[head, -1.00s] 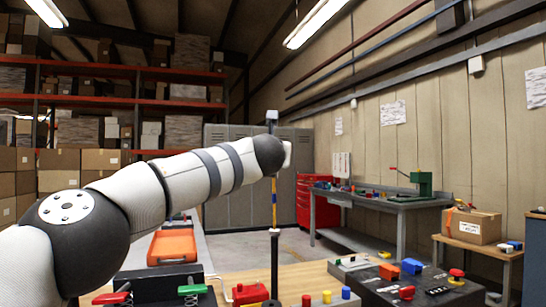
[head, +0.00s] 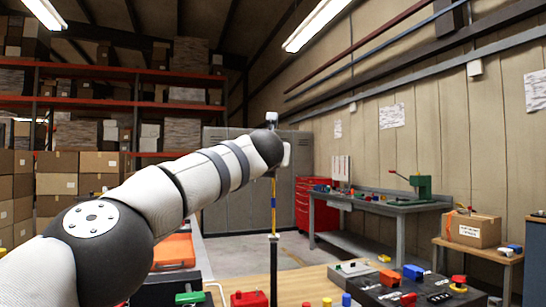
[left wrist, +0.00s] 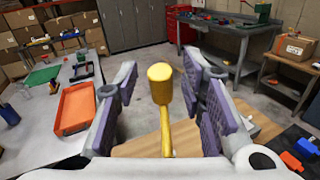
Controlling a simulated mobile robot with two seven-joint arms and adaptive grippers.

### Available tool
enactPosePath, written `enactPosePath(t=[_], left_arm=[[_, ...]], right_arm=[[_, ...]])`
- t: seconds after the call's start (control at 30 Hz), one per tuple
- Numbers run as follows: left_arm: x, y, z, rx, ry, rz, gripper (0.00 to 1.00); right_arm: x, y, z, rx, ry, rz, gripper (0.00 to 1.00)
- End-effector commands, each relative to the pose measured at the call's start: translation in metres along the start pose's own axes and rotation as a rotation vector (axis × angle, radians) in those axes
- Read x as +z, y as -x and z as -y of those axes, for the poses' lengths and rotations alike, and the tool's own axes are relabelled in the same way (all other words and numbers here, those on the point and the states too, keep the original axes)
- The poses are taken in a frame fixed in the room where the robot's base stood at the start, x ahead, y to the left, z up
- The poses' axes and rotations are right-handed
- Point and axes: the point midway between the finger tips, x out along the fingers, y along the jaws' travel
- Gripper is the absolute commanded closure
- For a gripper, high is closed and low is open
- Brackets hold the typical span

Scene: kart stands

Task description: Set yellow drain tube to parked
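In the left wrist view the yellow drain tube (left wrist: 160,85) shows as a thick yellow cylinder end on a thinner yellow stem. It stands between the two purple-padded fingers of my left gripper (left wrist: 161,72). The fingers are apart, with a visible gap on each side of the tube. In the head view a thin yellow upright piece (head: 273,207) shows below the end of my left arm, above a dark post (head: 273,265). My arm hides what lies behind it, and the left fingers are not clear there. My right gripper is in neither view.
An orange tray (left wrist: 76,107) lies on the table at left. A wooden bench top (head: 315,279) with a red block (head: 249,299) and a black panel (head: 420,290) is in front. A grey workbench (head: 385,203) and a boxed side table (head: 478,247) stand at right.

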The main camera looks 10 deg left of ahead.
Motion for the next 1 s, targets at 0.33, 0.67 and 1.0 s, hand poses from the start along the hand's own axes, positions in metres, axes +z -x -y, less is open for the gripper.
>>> enactPosePath(t=[0.33, 0.67, 1.0], left_arm=[[0.006, 0.009, 0.001, -0.004, -0.002, 0.006, 0.64], [0.003, 0.059, -0.001, -0.002, 0.001, 0.005, 0.64], [0.002, 0.117, -0.001, 0.000, 0.002, 0.003, 0.64]], right_arm=[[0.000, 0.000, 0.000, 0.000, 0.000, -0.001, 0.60], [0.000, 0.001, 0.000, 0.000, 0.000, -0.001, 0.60], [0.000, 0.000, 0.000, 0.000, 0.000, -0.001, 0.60]])
